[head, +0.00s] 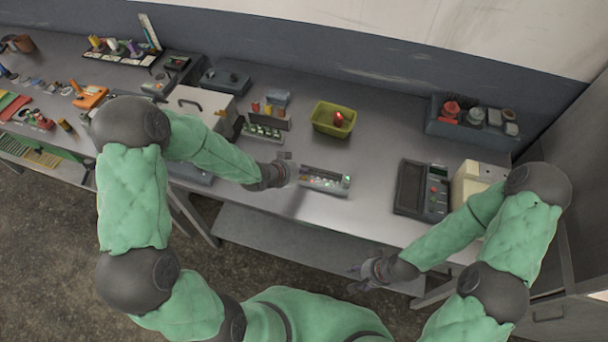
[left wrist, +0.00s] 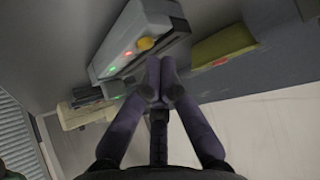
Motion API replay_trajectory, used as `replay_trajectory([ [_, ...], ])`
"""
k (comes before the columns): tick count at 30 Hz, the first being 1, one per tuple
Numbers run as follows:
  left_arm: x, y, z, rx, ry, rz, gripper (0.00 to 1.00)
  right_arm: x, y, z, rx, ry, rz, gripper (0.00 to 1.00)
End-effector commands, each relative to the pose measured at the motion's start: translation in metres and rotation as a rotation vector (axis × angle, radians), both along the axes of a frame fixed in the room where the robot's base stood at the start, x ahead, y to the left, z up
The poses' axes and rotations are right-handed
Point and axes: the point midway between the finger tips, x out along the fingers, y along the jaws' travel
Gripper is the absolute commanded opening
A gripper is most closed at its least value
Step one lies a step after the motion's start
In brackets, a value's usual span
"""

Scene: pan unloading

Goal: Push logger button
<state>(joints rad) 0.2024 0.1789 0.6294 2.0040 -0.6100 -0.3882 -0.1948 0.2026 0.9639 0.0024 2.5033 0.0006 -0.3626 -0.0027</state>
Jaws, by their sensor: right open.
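A small grey control box (head: 325,181) with lit indicators lies near the front of the bench. In the left wrist view it is a grey box (left wrist: 120,30) with green and red lights and a yellow button (left wrist: 146,43). I cannot read any label naming it the logger. My left gripper (head: 288,171) is at the left end of this box. In the left wrist view its fingertips (left wrist: 160,94) are together, empty, and appear close to the box's edge; contact cannot be told. My right gripper (head: 368,272) is open and empty, in front of the bench edge.
A yellow-green bin (head: 321,124) with a red item stands behind the box. A dark device (head: 422,190) with a screen and buttons lies to the right, beside a cream box (head: 470,184). A dark tray (head: 440,128) stands at the back right. Bench between box and dark device is clear.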

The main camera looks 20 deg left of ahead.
Motion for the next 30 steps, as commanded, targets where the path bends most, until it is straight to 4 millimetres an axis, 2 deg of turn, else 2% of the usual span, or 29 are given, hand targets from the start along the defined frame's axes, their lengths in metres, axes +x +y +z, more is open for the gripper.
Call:
replay_trajectory([
  [3, 0.0, 0.0, 0.007, 0.0, 0.0, 0.0, 0.0, 0.0, 0.0, 0.006, 0.0, 0.0, 0.0, 0.54],
  [16, 0.0, 0.0, 0.01, 0.0, 0.0, 0.0, 0.0, 0.0, 0.0, 0.008, 0.0, 0.0, 0.0, 0.54],
  [30, 0.0, 0.0, 0.05, 0.001, 0.0, -0.001, 0.0, 0.0, 0.0, 0.041, 0.0, 0.0, 0.0, 0.54],
])
